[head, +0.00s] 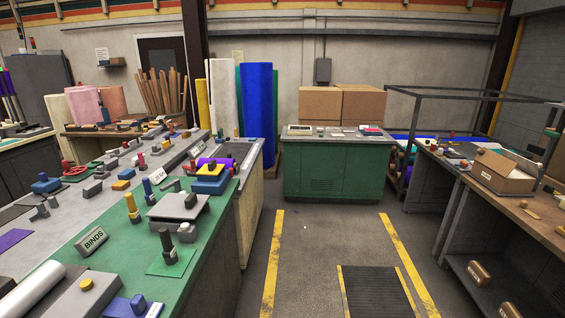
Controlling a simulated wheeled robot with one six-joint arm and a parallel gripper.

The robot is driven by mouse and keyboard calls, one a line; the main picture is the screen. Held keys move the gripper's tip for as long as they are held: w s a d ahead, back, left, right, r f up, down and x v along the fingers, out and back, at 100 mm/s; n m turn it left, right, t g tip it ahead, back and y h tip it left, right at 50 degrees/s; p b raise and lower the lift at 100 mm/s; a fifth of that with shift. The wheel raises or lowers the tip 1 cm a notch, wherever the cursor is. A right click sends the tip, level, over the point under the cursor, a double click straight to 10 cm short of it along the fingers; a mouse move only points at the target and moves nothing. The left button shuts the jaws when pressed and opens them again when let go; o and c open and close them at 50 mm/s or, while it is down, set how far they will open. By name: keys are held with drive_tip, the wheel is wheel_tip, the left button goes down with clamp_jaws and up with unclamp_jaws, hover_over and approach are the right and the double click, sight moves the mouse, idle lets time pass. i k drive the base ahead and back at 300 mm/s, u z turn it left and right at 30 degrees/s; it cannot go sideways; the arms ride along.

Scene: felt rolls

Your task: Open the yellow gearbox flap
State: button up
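I cannot pick out a yellow gearbox flap for certain. Several small yellow parts show on the left bench: a block with a yellow top (209,170) beside a purple roll, a flat yellow piece (121,185), an upright yellow cylinder (132,207) and a round yellow knob (86,284) on a grey housing. None of them can be read as a flap, open or shut, at this size. My gripper is not in view.
The left bench (115,242) is crowded with fixtures. A green cabinet (333,180) stands ahead, with cardboard boxes behind. A workbench (535,222) with an open carton (504,172) runs along the right. The floor aisle (325,235) between yellow lines is clear, with a dark mat (375,290).

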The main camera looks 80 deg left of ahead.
sight(211, 168)
drive_tip(key=u, duration=2.75)
drive_tip(key=i, duration=3.95)
drive_tip(key=u, duration=1.75)
